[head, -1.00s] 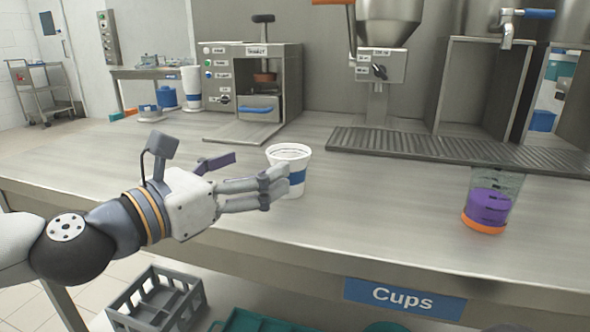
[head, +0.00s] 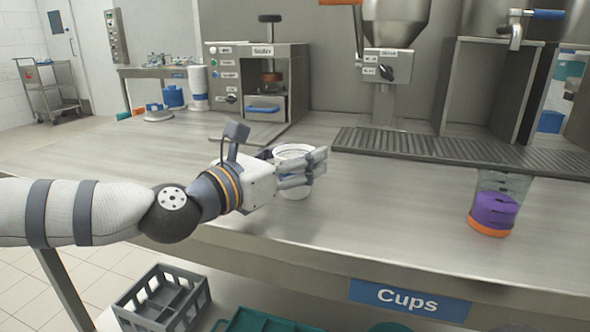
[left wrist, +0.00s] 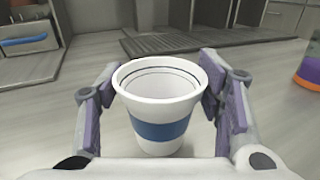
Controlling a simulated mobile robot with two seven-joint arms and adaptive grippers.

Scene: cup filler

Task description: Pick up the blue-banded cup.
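The blue-banded cup (head: 294,194) is white and stands upright on the steel counter. In the head view its band is mostly hidden behind my left fingers. In the left wrist view the cup (left wrist: 160,130) shows its open, empty-looking mouth and blue band. My left gripper (head: 300,166) is at the cup, with one finger on either side of it. In the left wrist view the purple finger pads stand apart, with a small gap on the left; the right pad is very close to the cup, and I cannot tell if it touches. My right gripper is not in view.
Behind are a drip grate (head: 430,147), a hopper dispenser (head: 388,65) and a steel machine (head: 258,85). A grey crate (head: 163,298) sits below the counter's front edge.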

